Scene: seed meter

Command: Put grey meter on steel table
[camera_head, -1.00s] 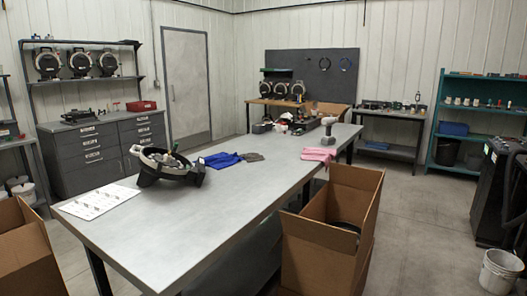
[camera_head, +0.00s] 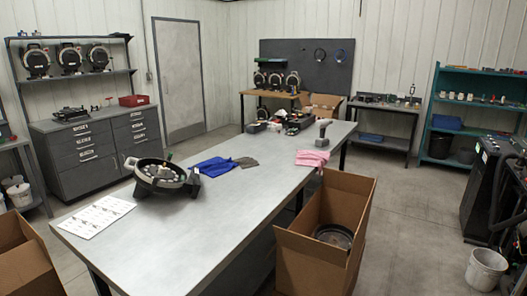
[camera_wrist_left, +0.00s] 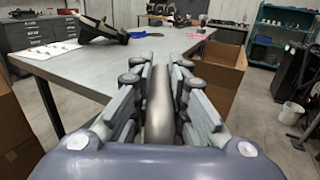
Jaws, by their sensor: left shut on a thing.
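The steel table (camera_head: 215,215) is the long grey table across the middle of the head view; its top also shows in the wrist view (camera_wrist_left: 105,72). My left gripper (camera_wrist_left: 159,70) is shut on a smooth grey thing (camera_wrist_left: 159,115), seen nearly edge-on between the fingers. It looks like the grey meter, but most of it is hidden. In the wrist view the gripper points toward the table's near right side; contact with the table cannot be told. A dark round meter in a stand (camera_head: 160,175) sits on the table's left part. My right gripper is not in view.
A white printed sheet (camera_head: 95,216), blue cloth (camera_head: 213,167), pink cloth (camera_head: 312,158) and power tool (camera_head: 323,133) lie on the table. An open cardboard box (camera_head: 300,265) holding a dark round thing (camera_head: 335,237) stands at its right side. The table's front middle is clear.

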